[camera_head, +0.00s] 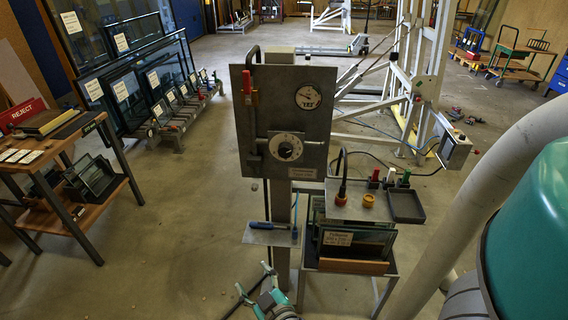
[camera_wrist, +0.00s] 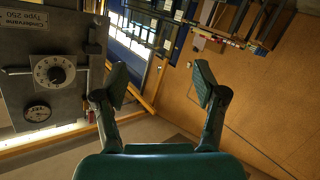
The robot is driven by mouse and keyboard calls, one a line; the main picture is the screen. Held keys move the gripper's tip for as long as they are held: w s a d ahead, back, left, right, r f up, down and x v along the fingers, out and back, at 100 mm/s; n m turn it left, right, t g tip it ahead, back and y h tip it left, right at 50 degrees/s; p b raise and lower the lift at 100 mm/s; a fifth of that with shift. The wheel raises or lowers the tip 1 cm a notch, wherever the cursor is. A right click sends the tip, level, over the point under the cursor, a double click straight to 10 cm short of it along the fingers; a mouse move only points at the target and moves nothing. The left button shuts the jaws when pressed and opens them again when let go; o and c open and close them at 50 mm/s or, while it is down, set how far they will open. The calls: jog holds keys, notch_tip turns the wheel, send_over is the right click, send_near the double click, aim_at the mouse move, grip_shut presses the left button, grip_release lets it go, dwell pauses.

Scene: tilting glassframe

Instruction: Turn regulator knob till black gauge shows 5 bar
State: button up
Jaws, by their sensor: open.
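The regulator knob (camera_head: 286,150) is dark, on a pale round dial low on the grey upright panel (camera_head: 262,112). A round gauge (camera_head: 308,97) with a pale face and dark rim sits at the panel's upper right; its reading is too small to tell. In the wrist view the panel appears upside down at the left, with the knob (camera_wrist: 57,75) and gauge (camera_wrist: 37,112) on it. My gripper (camera_wrist: 160,84) is open and empty, its fingers spread wide. It is apart from the knob, which lies left of both fingers in the wrist view.
A red-handled lever (camera_head: 247,84) is on the panel's left edge. A small shelf (camera_head: 268,235) holds a blue-handled tool below it. A stand (camera_head: 345,265) with glass panes and a dark tray (camera_head: 406,206) is at right. Open floor lies left of the panel.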

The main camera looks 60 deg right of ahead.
jog(key=w+d+r+m+g+h, duration=0.25)
jog(key=w+d+r+h, duration=0.3)
jog(key=d, duration=0.45)
jog(key=m+g+h, duration=0.4)
jog(key=m+g, duration=0.1)
jog(key=m, duration=0.2)
send_near(284, 152)
jog(key=x, duration=0.9)
jog(key=shift+w+d, duration=0.1)
jog(key=shift+d, duration=0.25)
jog(key=c, duration=1.1)
jog(key=shift+c, duration=0.2)
